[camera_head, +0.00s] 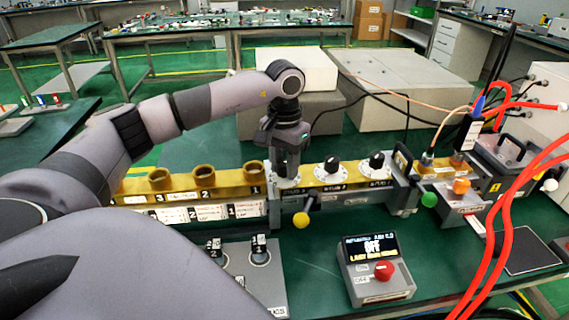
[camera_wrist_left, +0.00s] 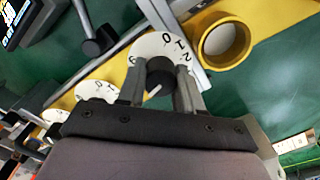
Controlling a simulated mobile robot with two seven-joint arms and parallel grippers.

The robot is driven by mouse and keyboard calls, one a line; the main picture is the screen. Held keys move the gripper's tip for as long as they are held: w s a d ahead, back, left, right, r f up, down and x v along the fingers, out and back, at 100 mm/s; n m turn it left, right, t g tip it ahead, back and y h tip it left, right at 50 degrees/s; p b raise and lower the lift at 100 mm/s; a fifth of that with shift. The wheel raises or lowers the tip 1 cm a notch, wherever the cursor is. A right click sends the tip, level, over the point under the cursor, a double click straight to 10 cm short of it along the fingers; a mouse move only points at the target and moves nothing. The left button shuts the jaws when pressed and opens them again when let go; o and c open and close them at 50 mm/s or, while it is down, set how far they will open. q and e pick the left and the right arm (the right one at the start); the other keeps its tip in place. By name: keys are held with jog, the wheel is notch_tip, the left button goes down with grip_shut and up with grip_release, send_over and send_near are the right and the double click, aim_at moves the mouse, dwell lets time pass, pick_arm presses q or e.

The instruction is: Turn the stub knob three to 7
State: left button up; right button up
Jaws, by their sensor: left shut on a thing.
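My left gripper (camera_head: 288,177) points down at the leftmost of three stub knobs in a row on the yellow waveguide (camera_head: 352,178). In the left wrist view, the gripper (camera_wrist_left: 160,88) is shut on a dark round knob (camera_wrist_left: 159,70), one finger on each side. Its white dial (camera_wrist_left: 150,46) shows 0, 1 and 2 on the far side; the fingers cover other digits. A short white pointer line on the knob faces toward the gripper's palm; the digit there is hidden. The other two stub knobs (camera_head: 332,164) and (camera_head: 376,160) stand free to the right. My right gripper is not in view.
A yellow ball handle (camera_head: 301,220) hangs just below the gripper. Open brass ports (camera_head: 204,173) line the waveguide to the left. A control box (camera_head: 376,270) showing OFF stands in front. Red cables (camera_head: 500,235) cross the right side. Grey boxes (camera_head: 390,98) stand behind.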

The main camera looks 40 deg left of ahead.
aim_at(285, 162)
pick_arm(q)
jog(key=shift+w+r, duration=0.1)
jog(key=shift+r, duration=0.05)
jog(key=o, duration=0.8)
jog(key=shift+r, duration=3.55)
